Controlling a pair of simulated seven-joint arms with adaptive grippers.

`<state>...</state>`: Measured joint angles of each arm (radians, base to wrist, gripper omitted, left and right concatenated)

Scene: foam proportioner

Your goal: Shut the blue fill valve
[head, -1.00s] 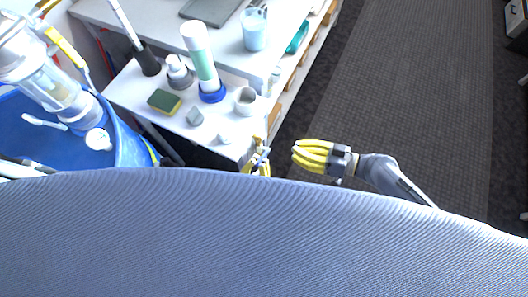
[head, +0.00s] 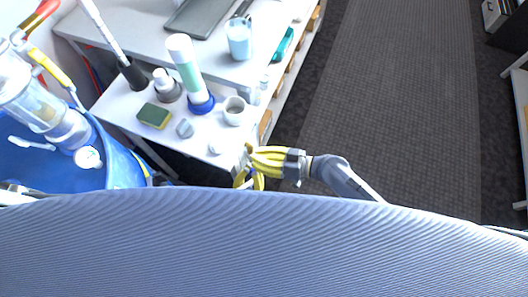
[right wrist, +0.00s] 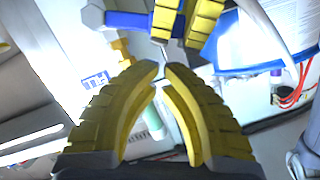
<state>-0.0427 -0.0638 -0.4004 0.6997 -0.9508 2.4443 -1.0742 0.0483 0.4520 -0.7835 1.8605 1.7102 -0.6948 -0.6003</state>
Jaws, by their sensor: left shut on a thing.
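In the right wrist view a blue bar (right wrist: 133,22), which looks like the blue fill valve's handle, lies across the top. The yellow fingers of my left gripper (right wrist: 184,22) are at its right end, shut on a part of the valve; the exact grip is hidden. My right gripper (right wrist: 164,70) points at them from below, slightly open, with nothing between its tips. In the head view my right gripper (head: 250,158) is close to my left gripper (head: 246,180), which is mostly hidden behind the striped blue surface. The valve is not clear in this view.
A blue tub (head: 123,165) with a clear cylinder (head: 42,108) stands at the left. A white table (head: 120,105) holds a sponge (head: 154,116), a capped tube (head: 187,68) and a grey cup (head: 234,110). The floor (head: 400,110) to the right is clear.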

